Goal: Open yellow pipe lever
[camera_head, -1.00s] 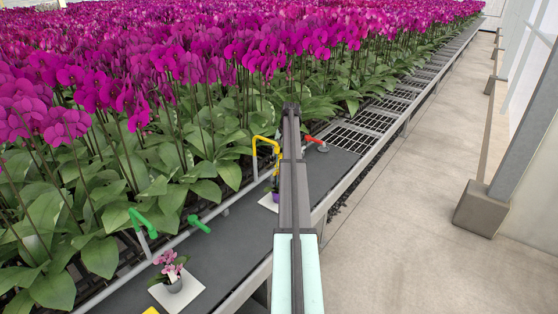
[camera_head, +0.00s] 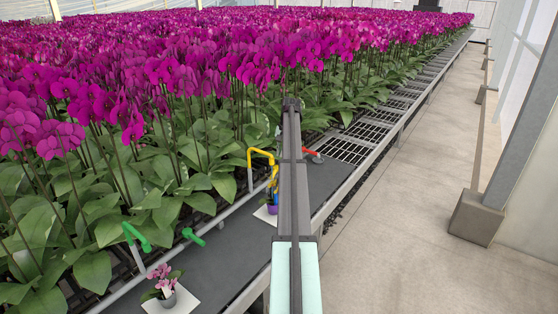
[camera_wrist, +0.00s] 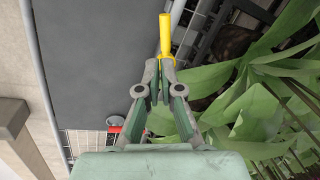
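The yellow pipe (camera_head: 262,153) rises at the bench's planted edge and bends over toward the dark bench top, just left of my arm in the head view. In the wrist view the yellow lever (camera_wrist: 165,35) is a straight bar pointing up the picture, with a ring at its lower end. My gripper (camera_wrist: 159,70) has its fingertips close together, right at the lever's lower end. Only a narrow gap shows between them. Contact with the lever is unclear. In the head view my arm hides the gripper.
A green pipe (camera_head: 137,237) and green handle (camera_head: 192,237) stand to the left. A red handle (camera_head: 314,156) is right of my arm. A potted pink orchid (camera_head: 166,288) stands on a white square. Dense orchids (camera_head: 150,90) line the left; the aisle floor (camera_head: 390,240) is clear.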

